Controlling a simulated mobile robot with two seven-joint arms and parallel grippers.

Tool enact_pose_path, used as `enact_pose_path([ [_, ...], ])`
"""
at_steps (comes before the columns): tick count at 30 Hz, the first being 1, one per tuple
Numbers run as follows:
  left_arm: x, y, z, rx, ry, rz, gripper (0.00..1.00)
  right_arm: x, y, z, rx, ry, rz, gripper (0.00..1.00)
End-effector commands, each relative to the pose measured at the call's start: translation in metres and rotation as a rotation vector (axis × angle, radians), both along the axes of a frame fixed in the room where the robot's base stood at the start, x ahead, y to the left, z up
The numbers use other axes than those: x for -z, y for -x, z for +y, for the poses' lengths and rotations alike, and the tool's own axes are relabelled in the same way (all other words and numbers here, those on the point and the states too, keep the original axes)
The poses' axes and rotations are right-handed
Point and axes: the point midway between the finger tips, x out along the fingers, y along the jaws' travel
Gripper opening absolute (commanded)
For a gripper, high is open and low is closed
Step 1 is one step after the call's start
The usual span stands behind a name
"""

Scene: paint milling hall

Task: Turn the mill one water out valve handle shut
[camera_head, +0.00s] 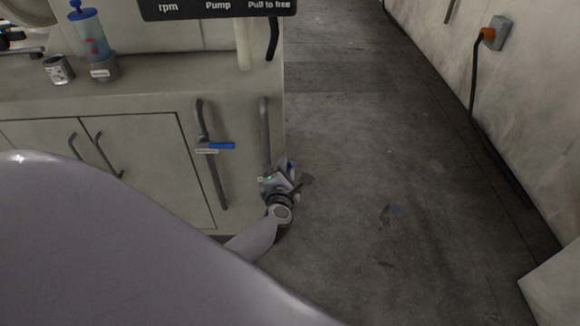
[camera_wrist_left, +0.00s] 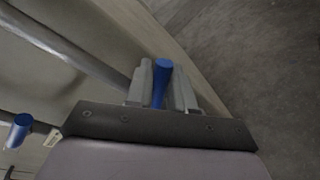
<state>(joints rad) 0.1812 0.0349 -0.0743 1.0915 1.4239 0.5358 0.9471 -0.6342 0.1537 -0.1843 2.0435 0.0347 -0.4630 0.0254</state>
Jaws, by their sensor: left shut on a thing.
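My left gripper (camera_head: 289,168) is low at the right end of the grey cabinet front, by the lower end of the right-hand pipe (camera_head: 265,128). In the left wrist view its two grey fingers (camera_wrist_left: 162,88) are shut on a blue valve handle (camera_wrist_left: 161,72). In the head view the gripper hides most of this handle. A second blue valve handle (camera_head: 221,147) sits crosswise on the left pipe (camera_head: 214,170), apart from the gripper. It also shows at the left of the left wrist view (camera_wrist_left: 20,125). The valve labels are too small to read. My right gripper is out of view.
The cabinet (camera_head: 150,165) has doors with dark curved handles. A blue-topped bottle (camera_head: 88,35) and a can (camera_head: 58,70) stand on its top. Open concrete floor (camera_head: 400,200) lies to the right, up to a wall with an orange-plugged socket (camera_head: 497,33).

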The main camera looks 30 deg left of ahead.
Motion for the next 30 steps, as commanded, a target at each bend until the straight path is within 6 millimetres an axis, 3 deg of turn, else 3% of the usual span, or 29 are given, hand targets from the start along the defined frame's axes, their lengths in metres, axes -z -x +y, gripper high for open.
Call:
enact_pose_path([
  [18,0.029,-0.005,-0.004,0.004,-0.396,0.271,0.0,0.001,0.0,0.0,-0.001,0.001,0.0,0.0],
  [30,0.037,-0.005,-0.003,0.002,-0.515,0.351,0.0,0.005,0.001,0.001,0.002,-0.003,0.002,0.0],
])
